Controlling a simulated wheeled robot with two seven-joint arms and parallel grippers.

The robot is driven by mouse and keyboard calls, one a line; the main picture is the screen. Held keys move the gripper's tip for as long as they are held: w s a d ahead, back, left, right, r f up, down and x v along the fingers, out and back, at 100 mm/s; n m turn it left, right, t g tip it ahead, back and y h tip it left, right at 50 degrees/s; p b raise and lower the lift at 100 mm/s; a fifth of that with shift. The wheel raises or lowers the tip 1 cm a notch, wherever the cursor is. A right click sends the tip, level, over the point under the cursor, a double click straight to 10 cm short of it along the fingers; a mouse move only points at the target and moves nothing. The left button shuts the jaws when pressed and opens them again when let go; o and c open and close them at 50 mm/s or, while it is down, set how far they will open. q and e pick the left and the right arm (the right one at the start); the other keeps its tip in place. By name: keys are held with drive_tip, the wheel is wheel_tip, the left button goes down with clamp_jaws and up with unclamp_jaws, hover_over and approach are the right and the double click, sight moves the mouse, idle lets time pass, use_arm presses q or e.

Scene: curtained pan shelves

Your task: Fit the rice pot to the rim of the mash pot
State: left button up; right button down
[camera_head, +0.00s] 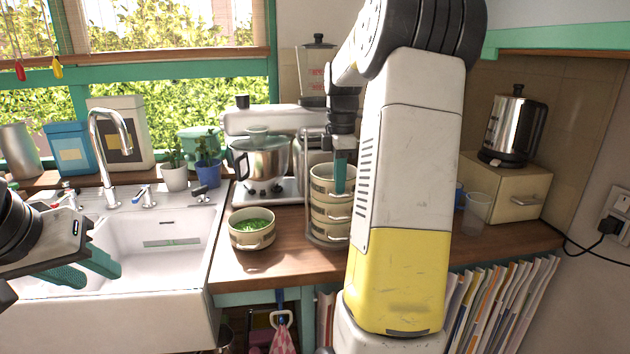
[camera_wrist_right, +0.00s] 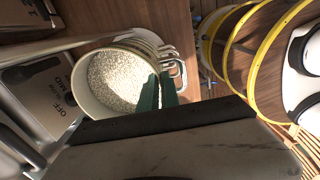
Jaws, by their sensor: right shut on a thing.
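The rice pot, cream and full of white grains, shows in the right wrist view (camera_wrist_right: 84,97). In the head view it appears to be the top pot (camera_head: 321,184) of a stack in a metal carrier frame. My right gripper (camera_head: 340,172) points down at the pot's right side; its green fingers (camera_wrist_right: 160,92) are shut on the rim. Banded pots (camera_head: 328,212) sit beneath, their contents hidden, so I cannot tell which is the mash pot or whether the rims are seated. My left gripper (camera_head: 84,268) is open and empty over the sink.
A pot of green food (camera_head: 252,240) stands on the counter left of the stack. A stand mixer (camera_head: 262,155) is behind, the sink (camera_head: 165,245) to the left. A clear cup (camera_head: 476,212) and a kettle on a box (camera_head: 508,195) are at right. My right arm hides the counter's middle.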

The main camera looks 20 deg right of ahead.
drive_tip(key=c, duration=1.5)
unclamp_jaws()
drive_tip(key=shift+f, duration=0.1)
wheel_tip(320, 180, up, 7)
drive_tip(key=shift+r, duration=0.45)
